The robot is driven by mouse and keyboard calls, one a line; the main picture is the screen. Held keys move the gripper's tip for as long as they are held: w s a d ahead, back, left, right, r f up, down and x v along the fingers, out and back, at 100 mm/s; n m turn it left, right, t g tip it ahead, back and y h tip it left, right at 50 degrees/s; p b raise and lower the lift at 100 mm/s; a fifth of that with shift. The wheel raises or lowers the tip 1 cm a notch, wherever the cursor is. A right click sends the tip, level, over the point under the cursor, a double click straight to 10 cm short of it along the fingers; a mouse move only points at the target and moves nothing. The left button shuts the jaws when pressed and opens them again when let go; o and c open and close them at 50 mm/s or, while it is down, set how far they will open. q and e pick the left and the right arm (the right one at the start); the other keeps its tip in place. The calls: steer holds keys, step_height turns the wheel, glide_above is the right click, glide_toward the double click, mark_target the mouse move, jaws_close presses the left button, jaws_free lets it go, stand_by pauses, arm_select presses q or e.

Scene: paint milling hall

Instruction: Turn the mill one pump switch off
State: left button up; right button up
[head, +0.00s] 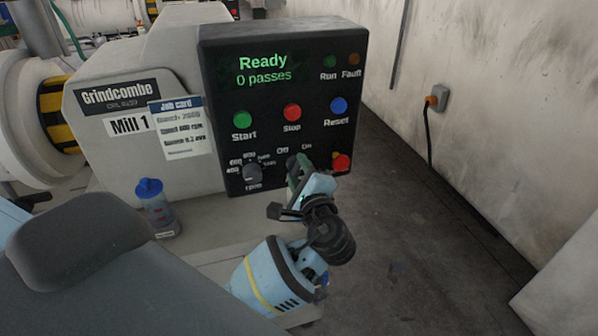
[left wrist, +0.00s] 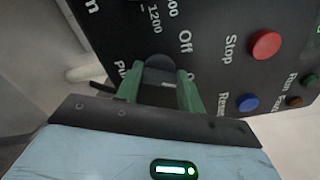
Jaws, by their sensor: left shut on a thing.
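The mill one control panel (head: 215,95) is a dark box with a screen reading "Ready, 0 passes". The pump switch (left wrist: 160,70) is a dark round knob low on the panel, by the "Off" and "On" labels. My left gripper (head: 297,168) is at that switch and covers most of it in the head view. In the left wrist view my green left fingers (left wrist: 161,90) are shut on the knob, one on each side. The knob's pointer is hidden, so I cannot tell its setting. My right gripper is in neither view.
Beside the switch are a speed dial (head: 252,174) at left and a red button (head: 341,162) at right. Start (head: 242,120), Stop (head: 292,112) and Reset (head: 339,107) buttons sit above. A blue-capped bottle (head: 152,205) stands left. Floor at right is clear.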

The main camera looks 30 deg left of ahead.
arm_select(q)
steer(key=n, duration=0.2)
steer(key=shift+f+n, duration=0.15)
steer(key=shift+n, duration=0.25)
steer(key=n, duration=0.2)
steer(key=shift+f+n, duration=0.1)
steer(key=shift+n, duration=0.3)
steer(key=n+b, duration=0.1)
steer(key=n, duration=0.2)
steer(key=shift+n+b, duration=0.35)
steer(key=shift+n, duration=0.05)
steer(key=shift+n+b, duration=0.35)
steer(key=shift+n, duration=0.55)
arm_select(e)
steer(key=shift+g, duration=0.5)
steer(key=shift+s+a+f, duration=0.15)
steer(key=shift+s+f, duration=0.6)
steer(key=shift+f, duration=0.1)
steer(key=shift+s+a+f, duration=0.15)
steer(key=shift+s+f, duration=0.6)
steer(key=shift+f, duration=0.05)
arm_select(q)
steer(key=o, duration=1)
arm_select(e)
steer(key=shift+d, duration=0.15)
